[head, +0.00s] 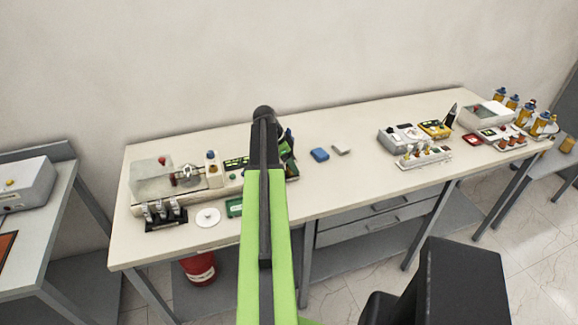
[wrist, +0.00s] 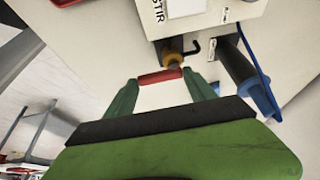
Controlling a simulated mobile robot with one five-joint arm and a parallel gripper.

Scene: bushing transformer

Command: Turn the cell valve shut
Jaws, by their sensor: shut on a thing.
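In the wrist view, the cell valve shows as a red handle (wrist: 160,76) in front of a brass-coloured body (wrist: 172,59), under the edge of a pale box. My gripper (wrist: 162,84) has its two green fingers on either side of the red handle, one at each end, and is shut on it. The handle lies nearly level across the picture. In the head view, my green and black arm reaches over the bench and hides the gripper and the valve.
The pale box (wrist: 190,22) carries a "STIR" label. A dark cylinder with a blue end (wrist: 258,98) stands close right of the valve, beside a small black hook. The bench (head: 330,190) holds equipment left and right, with a blue block (head: 319,155) mid-bench.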

